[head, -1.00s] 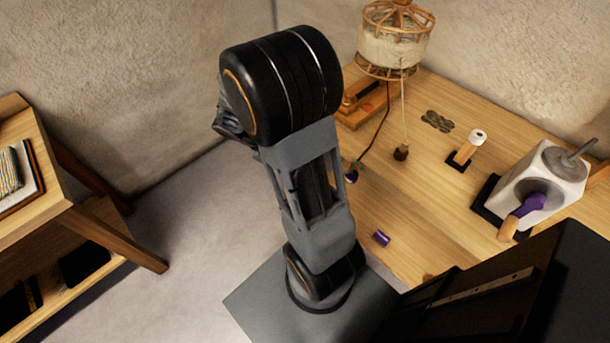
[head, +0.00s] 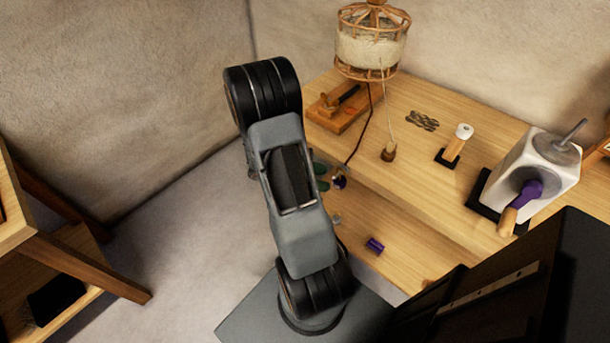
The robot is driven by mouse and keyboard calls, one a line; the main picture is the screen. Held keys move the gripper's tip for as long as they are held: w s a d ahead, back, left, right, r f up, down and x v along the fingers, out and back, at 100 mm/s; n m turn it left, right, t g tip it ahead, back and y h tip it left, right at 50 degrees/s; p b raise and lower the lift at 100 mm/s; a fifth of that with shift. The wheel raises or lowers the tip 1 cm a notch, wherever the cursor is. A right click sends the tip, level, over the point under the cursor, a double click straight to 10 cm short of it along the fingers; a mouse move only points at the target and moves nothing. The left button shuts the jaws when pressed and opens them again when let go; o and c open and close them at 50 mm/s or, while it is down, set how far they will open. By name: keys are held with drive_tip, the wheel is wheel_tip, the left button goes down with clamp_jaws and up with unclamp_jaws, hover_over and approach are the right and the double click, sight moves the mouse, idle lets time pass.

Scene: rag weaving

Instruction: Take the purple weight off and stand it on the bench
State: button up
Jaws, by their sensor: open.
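A small dark purple piece (head: 339,182) shows just right of my arm, at the lower end of a dark cord (head: 371,110). It is partly hidden, and I cannot tell whether it hangs or rests. A purple cylinder (head: 375,245) lies apart from it, nearer the front of the wooden bench (head: 440,110). I cannot tell which of the two is the weight. My arm stands left of both. My gripper does not show; my own arm seems to hide it.
A wooden reel (head: 370,45) of pale yarn stands at the back, with a brown piece (head: 388,152) on its cord. A white-topped peg (head: 458,142) and a white crank box (head: 535,165) stand to the right. Green pieces (head: 319,170) show beside my arm. Another table (head: 20,195) is at left.

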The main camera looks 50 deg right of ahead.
sight(334, 181)
drive_tip(key=shift+x, duration=2.25)
drive_tip(key=shift+c, duration=0.4)
drive_tip(key=c, duration=0.8)
